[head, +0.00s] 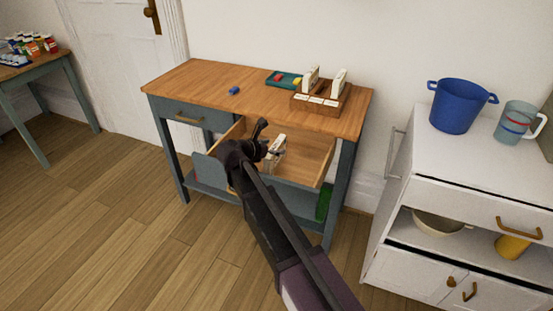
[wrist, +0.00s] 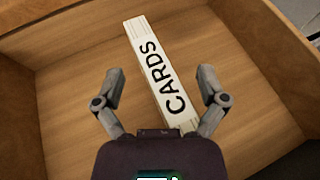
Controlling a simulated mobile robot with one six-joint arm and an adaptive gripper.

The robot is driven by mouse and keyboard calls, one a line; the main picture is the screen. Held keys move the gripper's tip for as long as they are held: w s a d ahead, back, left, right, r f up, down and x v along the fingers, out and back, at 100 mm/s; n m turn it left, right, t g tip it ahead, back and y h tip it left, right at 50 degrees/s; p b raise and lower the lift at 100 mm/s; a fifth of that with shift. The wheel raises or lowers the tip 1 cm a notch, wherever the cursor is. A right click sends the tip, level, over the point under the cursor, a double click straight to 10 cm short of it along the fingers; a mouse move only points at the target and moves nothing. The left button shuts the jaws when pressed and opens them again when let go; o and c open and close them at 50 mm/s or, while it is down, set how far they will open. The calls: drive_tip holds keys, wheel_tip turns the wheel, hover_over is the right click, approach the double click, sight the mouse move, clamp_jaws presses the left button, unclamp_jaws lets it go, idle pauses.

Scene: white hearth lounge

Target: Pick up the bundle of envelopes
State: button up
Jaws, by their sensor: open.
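A white bundle lettered CARDS (wrist: 154,72), which looks like a stack of envelopes or cards, lies in the open wooden drawer (wrist: 70,95). In the head view the bundle (head: 277,150) is partly hidden by my gripper (head: 266,139). My gripper (wrist: 160,82) is open and empty over the drawer, its fingers spread to either side of the bundle in the wrist view. I cannot tell the height left between the fingertips and the bundle. The bundle's near end reaches the gripper's palm in the picture.
The drawer's walls surround the bundle. On the desk top (head: 210,80) stand a wooden holder (head: 322,104) with white upright bundles, a teal tray (head: 284,79) and a small blue object (head: 234,90). A white cabinet (head: 440,170) with a blue pot (head: 460,106) stands at right.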

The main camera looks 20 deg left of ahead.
idle(0.4)
clamp_jaws()
